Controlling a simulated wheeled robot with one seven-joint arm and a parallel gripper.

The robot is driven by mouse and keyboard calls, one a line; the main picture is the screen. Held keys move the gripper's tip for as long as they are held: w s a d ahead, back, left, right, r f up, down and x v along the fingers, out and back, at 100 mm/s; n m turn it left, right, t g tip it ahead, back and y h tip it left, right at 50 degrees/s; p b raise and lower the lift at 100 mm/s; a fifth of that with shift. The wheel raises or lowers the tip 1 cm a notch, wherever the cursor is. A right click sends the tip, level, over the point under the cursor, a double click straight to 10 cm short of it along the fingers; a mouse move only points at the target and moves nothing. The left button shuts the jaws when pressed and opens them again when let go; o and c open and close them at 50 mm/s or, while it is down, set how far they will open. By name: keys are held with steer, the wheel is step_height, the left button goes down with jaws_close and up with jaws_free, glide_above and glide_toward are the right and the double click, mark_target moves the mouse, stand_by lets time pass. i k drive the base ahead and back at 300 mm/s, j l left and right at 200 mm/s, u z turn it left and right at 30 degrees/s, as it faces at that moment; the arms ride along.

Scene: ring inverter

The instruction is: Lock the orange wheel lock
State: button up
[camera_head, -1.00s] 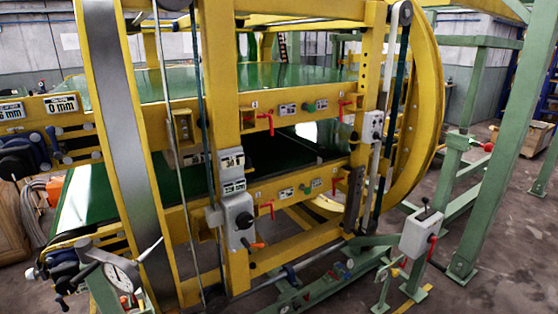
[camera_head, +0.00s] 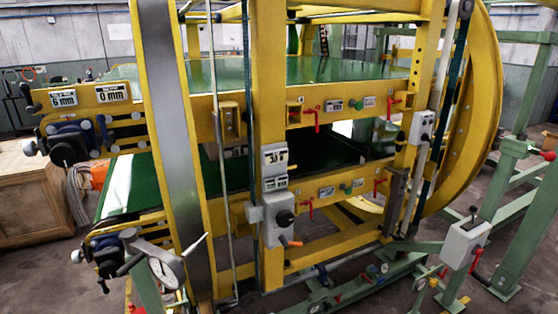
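A small orange lever (camera_head: 291,242) sticks out to the right from the lower part of a grey control box (camera_head: 277,217) on a yellow upright. The box has a black knob above the lever. This lever is the clearest orange part on the machine front, but I cannot tell for sure that it is the wheel lock, nor whether it is locked. The large yellow ring wheel (camera_head: 478,110) stands at the right of the machine. My gripper is not in view.
A yellow frame with green belts (camera_head: 130,183) fills the middle. A dial with a pointed handle (camera_head: 166,268) juts out at front left. A grey box on a green post (camera_head: 465,243) stands at right. A wooden cabinet (camera_head: 30,205) is at left.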

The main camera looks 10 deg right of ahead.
mark_target(281, 238)
steer(key=i+l+u, duration=0.15)
steer(key=i+l, duration=0.15)
steer(key=i+l+u, duration=0.15)
steer(key=l, duration=0.25)
steer(key=i+l+u, duration=0.15)
steer(key=i+l, duration=0.2)
